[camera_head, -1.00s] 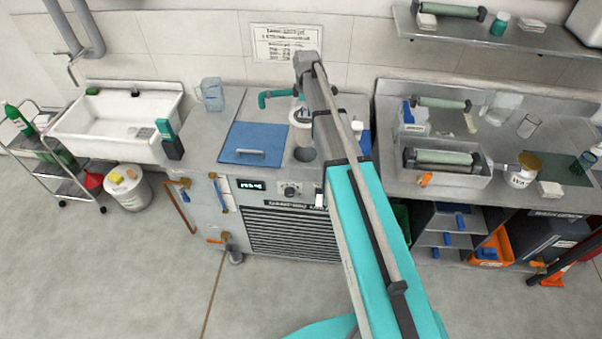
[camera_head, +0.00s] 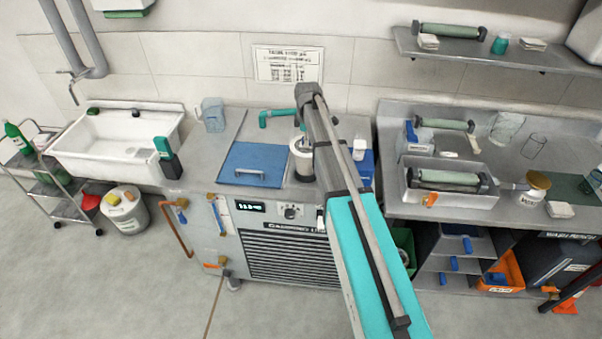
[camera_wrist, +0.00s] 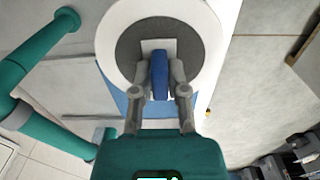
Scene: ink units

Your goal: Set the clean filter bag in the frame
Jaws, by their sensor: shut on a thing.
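The ring stands above the top; I cannot tell how far the body is inside the opening. In the wrist view the bag's white ring (camera_wrist: 112,48) surrounds a dark grey inside, with a blue grip piece at its middle. My gripper (camera_wrist: 164,85) is shut on this blue piece. In the head view my arm hides part of the gripper and the frame around the opening.
A blue lid (camera_head: 252,160) lies left of the opening. A teal pipe (camera_head: 277,116) stands behind it, and shows close to my gripper in the wrist view (camera_wrist: 28,60). A white bottle (camera_head: 360,148) stands to the right. A clear jug (camera_head: 213,115) stands at the back left.

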